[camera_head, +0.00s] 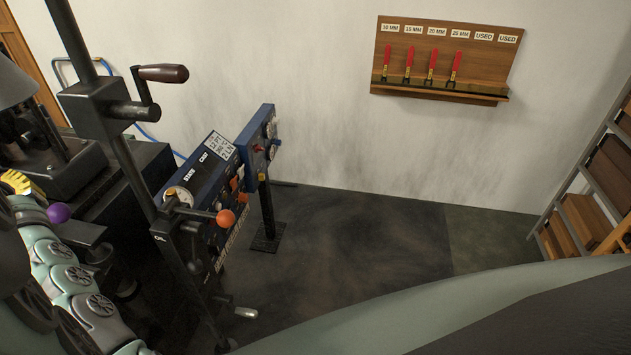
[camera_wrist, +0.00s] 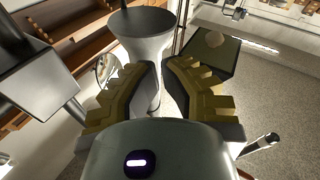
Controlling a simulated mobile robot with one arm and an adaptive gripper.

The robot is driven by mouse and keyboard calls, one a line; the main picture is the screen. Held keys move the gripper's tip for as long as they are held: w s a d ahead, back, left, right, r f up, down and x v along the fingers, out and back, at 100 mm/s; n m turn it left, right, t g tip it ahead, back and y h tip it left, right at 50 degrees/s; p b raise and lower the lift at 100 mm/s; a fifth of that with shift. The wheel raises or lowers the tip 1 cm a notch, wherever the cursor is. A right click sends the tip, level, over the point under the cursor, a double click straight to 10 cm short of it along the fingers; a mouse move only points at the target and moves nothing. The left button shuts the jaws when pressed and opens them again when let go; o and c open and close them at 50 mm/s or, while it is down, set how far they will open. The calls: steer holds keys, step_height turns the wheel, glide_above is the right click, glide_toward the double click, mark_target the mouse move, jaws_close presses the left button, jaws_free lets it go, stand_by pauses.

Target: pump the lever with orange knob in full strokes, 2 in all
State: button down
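The orange knob (camera_head: 225,217) sits on the end of a thin metal lever (camera_head: 197,211). The lever sticks out to the right from a dark upright post beside the blue machine panel. My gripper shows only in part at the left edge of the head view, where a yellow finger pad (camera_head: 15,182) is visible, well left of the orange knob and apart from it. In the wrist view my gripper (camera_wrist: 162,66) has its two yellow toothed pads spread with a gap between them and nothing held. The orange knob does not show in the wrist view.
A crank with a dark brown handle (camera_head: 163,73) stands above the lever. A purple knob (camera_head: 58,212) is close to my arm at the left. A blue gauge box (camera_head: 260,145) stands behind. A wall rack (camera_head: 445,60) holds red-handled tools. Floor to the right is clear.

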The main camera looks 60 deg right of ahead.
steer(key=s+d+f+m+g+h+b, duration=0.1)
steer(key=s+d+f+m+g+h, duration=0.3)
steer(key=s+d+m+g, duration=0.2)
steer(key=s+d+f+m+g+h+b, duration=0.1)
steer(key=s+d+f+m+g+h, duration=0.4)
steer(key=d, duration=0.7)
steer(key=s+m+g, duration=0.2)
steer(key=s+g, duration=0.2)
steer(key=g, duration=0.1)
steer(key=shift+s+d+g, duration=0.2)
steer(key=shift+s+g, duration=0.1)
steer(key=p, duration=0.3)
glide_above(223, 216)
steer(key=f, duration=0.5)
steer(key=shift+w+a+f, duration=0.2)
steer(key=shift+a+f, duration=0.1)
steer(key=shift+a, duration=0.1)
steer(key=shift+s+d+f+p, duration=0.1)
steer(key=shift+d+f+p, duration=0.2)
steer(key=shift+f, duration=0.65)
steer(key=shift+s+d+f+p, duration=0.1)
steer(key=shift+f+p, duration=0.25)
steer(key=shift+f, duration=0.6)
steer(key=shift+f, duration=0.1)
